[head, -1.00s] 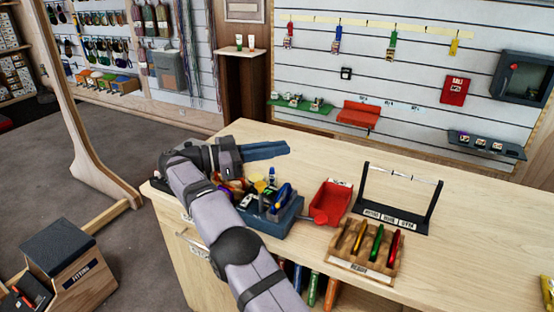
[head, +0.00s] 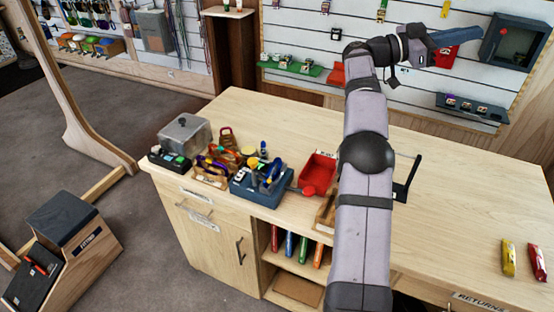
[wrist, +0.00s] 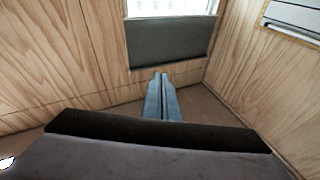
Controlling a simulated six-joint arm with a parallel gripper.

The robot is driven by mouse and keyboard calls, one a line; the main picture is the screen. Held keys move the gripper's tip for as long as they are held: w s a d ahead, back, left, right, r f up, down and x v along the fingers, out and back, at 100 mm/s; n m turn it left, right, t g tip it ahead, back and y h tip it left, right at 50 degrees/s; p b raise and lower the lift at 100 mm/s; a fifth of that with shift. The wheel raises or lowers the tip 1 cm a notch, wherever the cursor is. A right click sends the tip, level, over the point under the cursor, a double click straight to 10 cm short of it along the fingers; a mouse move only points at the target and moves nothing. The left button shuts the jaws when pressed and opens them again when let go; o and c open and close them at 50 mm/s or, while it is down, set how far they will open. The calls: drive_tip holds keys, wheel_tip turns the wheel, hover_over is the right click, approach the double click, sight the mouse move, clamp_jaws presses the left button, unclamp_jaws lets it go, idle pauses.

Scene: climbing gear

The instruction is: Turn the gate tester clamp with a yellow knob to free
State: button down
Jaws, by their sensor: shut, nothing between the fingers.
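The gate tester seems to be the blue block (head: 258,189) on the left part of the bench, with a yellow knob (head: 253,163) standing up from it. The knob is small in the head view, and I cannot tell which way its clamp is turned. My gripper (head: 478,34) is raised at the upper right, well away from the block, in front of the slatted wall. Its blue fingers are together and empty. They also show in the wrist view (wrist: 161,98), pointing toward a grey panel; the tester is not in that view.
A grey lidded box (head: 185,133), a wooden rack (head: 212,173) and a red tray (head: 318,174) crowd around the block. My arm hides part of the mid-bench. Yellow (head: 508,258) and red (head: 537,262) items lie at the right. Much of the right benchtop is clear.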

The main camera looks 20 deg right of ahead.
drive_tip(key=w+d+r+n+t, duration=0.1)
drive_tip(key=w+n+t, duration=0.6)
drive_tip(key=w+t, duration=0.15)
drive_tip(key=w+d+r+n+t, duration=0.1)
drive_tip(key=w+r+n+t, duration=0.1)
drive_tip(key=w+n+t, duration=0.6)
drive_tip(key=w+a+f+n+t+y, duration=0.6)
drive_tip(key=w+a+f+n+y, duration=0.2)
drive_tip(key=w+a+f+y, duration=0.3)
drive_tip(key=s+a+f+n+g+y, duration=0.25)
drive_tip(key=a+f+y, duration=0.25)
drive_tip(key=a+f, duration=0.25)
drive_tip(key=s+a+f+n+g+y, duration=0.1)
drive_tip(key=a+f+n+g+y, duration=0.2)
drive_tip(key=a+f+y, duration=0.4)
drive_tip(key=s+a+f+g+y, duration=0.1)
drive_tip(key=s+a+f+g, duration=0.1)
drive_tip(key=s, duration=0.5)
drive_tip(key=s+a+f+g+y, duration=0.2)
drive_tip(key=s+a+f+g, duration=0.1)
drive_tip(key=s+a+g, duration=0.2)
drive_tip(key=shift+s+a+p, duration=0.3)
drive_tip(key=shift+s+a, duration=0.85)
